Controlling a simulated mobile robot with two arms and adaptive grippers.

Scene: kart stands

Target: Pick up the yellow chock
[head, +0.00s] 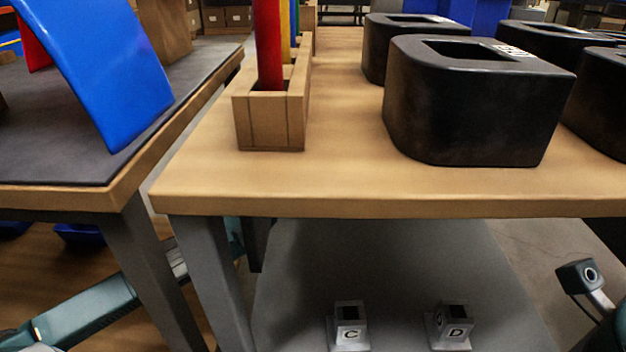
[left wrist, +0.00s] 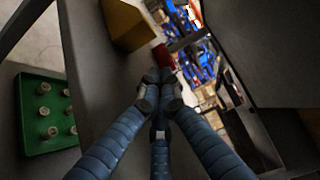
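A yellow block (left wrist: 128,24), which looks like the yellow chock, rests on a grey surface at the top of the left wrist view. My left gripper (left wrist: 160,92) points toward that part of the surface. Its blue segmented fingers come together at the tips, with nothing visible between them, and the block lies beyond the tips, apart from them. In the head view my left arm runs in from the lower left behind the table leg, and its gripper is hidden. I cannot make out the yellow chock in the head view. My right gripper is not in view.
A green tray (left wrist: 35,145) with several pegs is at the left wrist view's left. A red object (left wrist: 163,57) lies beyond the fingertips. In the head view, the wooden table (head: 340,185) bears black blocks (head: 470,115) and a slotted rack (head: 270,130); marked stands (head: 350,330) are below.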

